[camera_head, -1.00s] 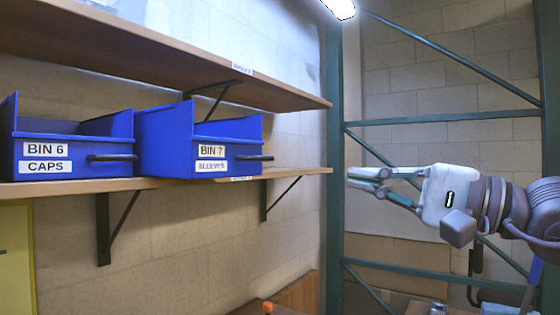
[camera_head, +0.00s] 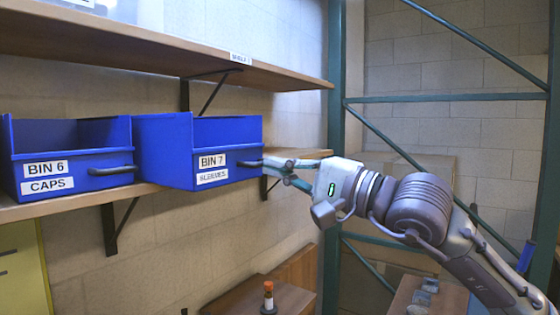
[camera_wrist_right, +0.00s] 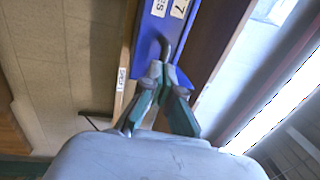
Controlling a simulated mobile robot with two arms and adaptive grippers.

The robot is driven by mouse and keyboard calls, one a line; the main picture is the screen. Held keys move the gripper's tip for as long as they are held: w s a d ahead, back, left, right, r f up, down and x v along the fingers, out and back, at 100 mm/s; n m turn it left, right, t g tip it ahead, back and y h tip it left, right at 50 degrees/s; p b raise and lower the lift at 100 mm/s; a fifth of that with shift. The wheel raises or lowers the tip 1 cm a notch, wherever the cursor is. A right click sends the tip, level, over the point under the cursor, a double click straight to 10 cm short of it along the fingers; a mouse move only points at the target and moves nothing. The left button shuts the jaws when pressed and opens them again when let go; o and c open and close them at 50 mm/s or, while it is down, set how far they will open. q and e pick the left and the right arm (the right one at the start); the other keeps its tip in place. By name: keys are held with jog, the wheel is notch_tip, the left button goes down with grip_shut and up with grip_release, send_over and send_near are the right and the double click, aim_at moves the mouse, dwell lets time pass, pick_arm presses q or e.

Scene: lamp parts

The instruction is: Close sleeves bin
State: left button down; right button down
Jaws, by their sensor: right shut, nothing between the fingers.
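The sleeves bin (camera_head: 165,152) is a blue open-top bin labelled "BIN 7 SLEEVES" on the lower wooden shelf. Its front juts out past the shelf edge. A dark handle (camera_head: 250,163) sticks out from its front. My right gripper (camera_head: 272,163) comes in from the right with its fingertips at the handle, touching it or very close. It is shut with nothing between the fingers. In the right wrist view, the fingertips (camera_wrist_right: 160,68) meet just beside the dark handle (camera_wrist_right: 165,48) and the blue bin front (camera_wrist_right: 150,45). My left gripper is not in view.
A blue bin labelled "BIN 6 CAPS" (camera_head: 75,165) stands to the left on the same shelf (camera_head: 100,200). An upper shelf (camera_head: 150,50) runs above both bins. A green metal post (camera_head: 333,200) stands at the shelf's right end. Below are a wooden box and an orange-topped item (camera_head: 268,296).

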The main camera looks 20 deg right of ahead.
jog(key=x, duration=0.4)
jog(key=f+x, duration=0.1)
jog(key=x, duration=0.3)
jog(key=f+x, duration=0.1)
jog(key=x, duration=0.3)
jog(key=shift+w+a+b, duration=0.25)
jog(key=shift+w+b, duration=0.15)
jog(key=shift+w, duration=0.1)
jog(key=shift+s+d+r, duration=0.1)
jog(key=shift+d, duration=0.05)
